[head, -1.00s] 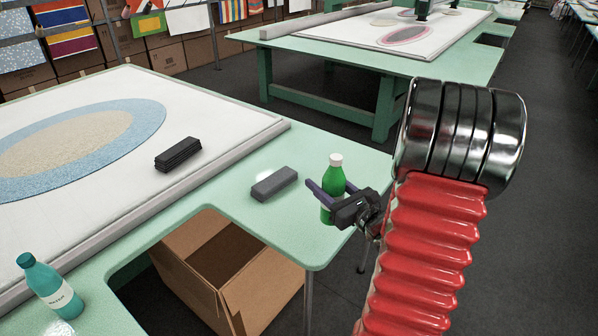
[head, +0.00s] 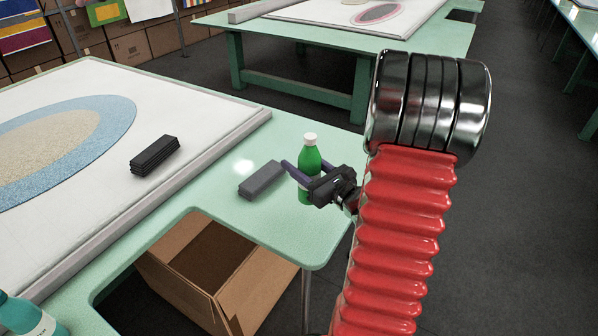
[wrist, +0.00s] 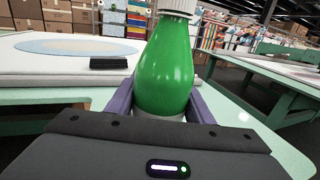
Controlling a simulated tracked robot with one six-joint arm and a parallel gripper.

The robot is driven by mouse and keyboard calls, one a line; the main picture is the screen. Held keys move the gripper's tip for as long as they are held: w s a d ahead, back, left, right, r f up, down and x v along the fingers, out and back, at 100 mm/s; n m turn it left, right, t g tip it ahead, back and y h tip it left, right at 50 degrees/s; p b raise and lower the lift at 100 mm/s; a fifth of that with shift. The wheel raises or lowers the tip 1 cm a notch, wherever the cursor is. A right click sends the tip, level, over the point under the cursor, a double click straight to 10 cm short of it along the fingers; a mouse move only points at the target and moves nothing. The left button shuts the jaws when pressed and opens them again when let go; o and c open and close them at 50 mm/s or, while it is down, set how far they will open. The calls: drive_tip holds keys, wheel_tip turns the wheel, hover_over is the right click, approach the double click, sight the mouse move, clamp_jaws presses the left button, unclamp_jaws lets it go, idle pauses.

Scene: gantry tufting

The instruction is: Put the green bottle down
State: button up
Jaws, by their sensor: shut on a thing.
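The green bottle (head: 309,163) with a white cap is upright at the right part of the pale green table (head: 300,235). My gripper (head: 300,178) is shut on it, with one purple finger on each side. In the wrist view the green bottle (wrist: 166,70) fills the middle between the two fingers (wrist: 160,103).
A grey block (head: 261,180) lies left of the bottle. A black stack (head: 155,154) lies on the white tufting frame (head: 200,120). A teal bottle (head: 25,318) stands at the lower left. An open cardboard box (head: 215,275) sits below the table's cutout. Free tabletop lies in front of the grey block.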

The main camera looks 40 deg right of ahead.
drive_tip(key=shift+f, duration=2.8)
drive_tip(key=shift+f, duration=2.1)
drive_tip(key=o, duration=1.5)
drive_tip(key=shift+f, duration=0.1)
drive_tip(key=s, duration=1.2)
drive_tip(key=shift+d, duration=0.1)
